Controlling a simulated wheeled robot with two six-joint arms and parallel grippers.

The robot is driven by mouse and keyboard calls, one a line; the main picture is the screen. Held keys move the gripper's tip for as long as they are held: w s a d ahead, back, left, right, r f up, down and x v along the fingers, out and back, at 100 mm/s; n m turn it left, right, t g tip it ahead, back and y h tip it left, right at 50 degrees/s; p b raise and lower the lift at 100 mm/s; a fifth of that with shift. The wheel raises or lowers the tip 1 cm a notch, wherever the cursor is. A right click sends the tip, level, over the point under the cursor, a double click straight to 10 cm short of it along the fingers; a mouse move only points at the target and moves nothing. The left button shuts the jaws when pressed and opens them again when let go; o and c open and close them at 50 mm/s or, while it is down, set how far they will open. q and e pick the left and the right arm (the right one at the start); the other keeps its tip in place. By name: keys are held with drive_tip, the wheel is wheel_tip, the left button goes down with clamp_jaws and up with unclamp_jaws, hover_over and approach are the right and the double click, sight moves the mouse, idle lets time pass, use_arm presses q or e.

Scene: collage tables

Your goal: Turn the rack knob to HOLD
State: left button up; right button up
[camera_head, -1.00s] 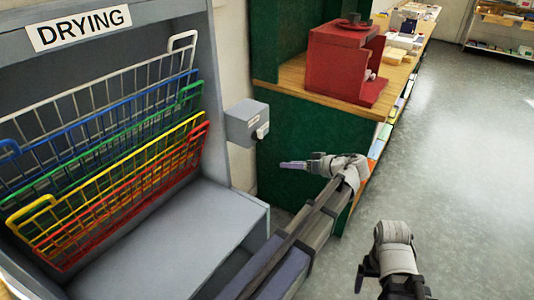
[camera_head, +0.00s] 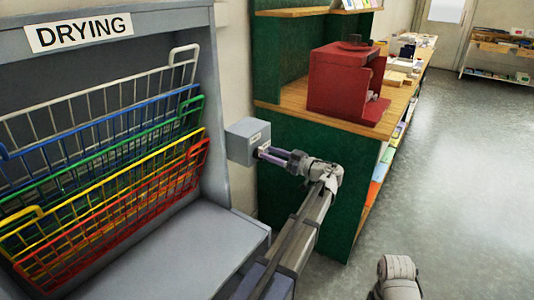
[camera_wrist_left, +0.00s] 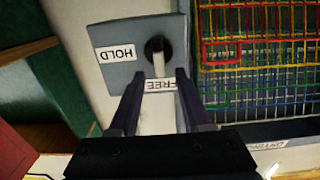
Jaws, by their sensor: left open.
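The rack knob sits on a small grey box (camera_head: 243,143) fixed to the wall right of the drying rack. In the left wrist view the box face (camera_wrist_left: 113,72) carries a HOLD label (camera_wrist_left: 115,53) at the left and a FREE label (camera_wrist_left: 160,86) below the knob; both read upside down. The knob (camera_wrist_left: 158,57) is a dark round hub with a pale bar pointing down towards FREE. My left gripper (camera_head: 266,153) is open at the box; in the wrist view its fingers (camera_wrist_left: 158,75) stand either side of the bar's lower end. Contact cannot be told.
The drying rack holds coloured wire shelves (camera_head: 110,150) left of the box, with a grey ledge (camera_head: 175,245) below. A green-sided counter (camera_head: 300,205) stands close to the right, bearing a red machine (camera_head: 335,85). Open floor (camera_head: 465,170) lies further right.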

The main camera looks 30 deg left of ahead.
use_arm(q)
drive_tip(key=shift+a, duration=0.95)
clamp_jaws()
